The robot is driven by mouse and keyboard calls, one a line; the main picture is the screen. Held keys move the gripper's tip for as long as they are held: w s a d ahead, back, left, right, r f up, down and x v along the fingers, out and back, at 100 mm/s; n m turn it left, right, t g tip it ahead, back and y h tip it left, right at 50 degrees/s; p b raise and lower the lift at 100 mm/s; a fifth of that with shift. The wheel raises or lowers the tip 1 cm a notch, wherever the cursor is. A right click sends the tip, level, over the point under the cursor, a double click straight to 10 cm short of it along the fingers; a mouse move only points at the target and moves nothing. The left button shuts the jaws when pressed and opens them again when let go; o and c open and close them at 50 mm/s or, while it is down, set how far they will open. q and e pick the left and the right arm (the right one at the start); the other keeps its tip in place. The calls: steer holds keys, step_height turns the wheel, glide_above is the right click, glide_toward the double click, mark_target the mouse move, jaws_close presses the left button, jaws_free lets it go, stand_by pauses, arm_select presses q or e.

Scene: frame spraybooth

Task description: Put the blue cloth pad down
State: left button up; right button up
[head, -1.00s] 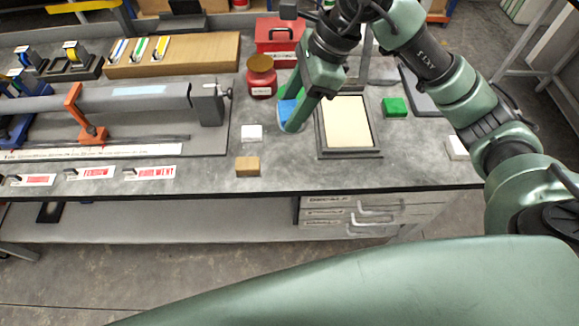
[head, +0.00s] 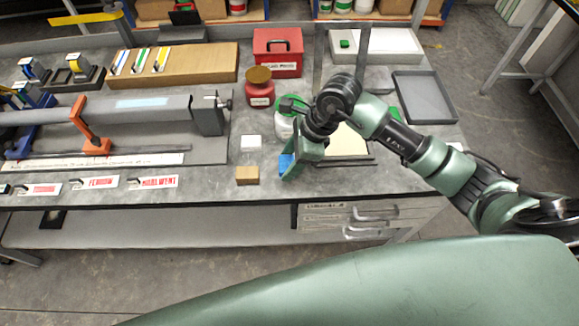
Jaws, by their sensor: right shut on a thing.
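My right gripper (head: 290,174) is shut on the blue cloth pad (head: 285,164) and points down, low over the grey bench near its front edge. The pad is partly hidden by the gripper; I cannot tell if it touches the bench. It is to the right of a tan block (head: 247,175) and a white block (head: 251,142). A tray with a cream sheet (head: 347,143) is just right of it, partly covered by my right arm. My left gripper is not in view.
A jar with a green lid (head: 284,126) stands just behind the gripper. A red jar (head: 260,92) and a red box (head: 278,52) stand farther back. A clamped tube (head: 150,104) fills the left. A grey tray (head: 425,97) lies at the right.

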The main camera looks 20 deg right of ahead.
step_height(320, 180, down, 4)
steer(key=shift+r+p, duration=0.2)
steer(key=shift+p, duration=0.2)
steer(key=shift+f, duration=0.3)
steer(key=o, duration=1.3)
steer(key=shift+r, duration=0.15)
steer(key=shift+b+v, duration=1.45)
steer(key=shift+v, duration=4.6)
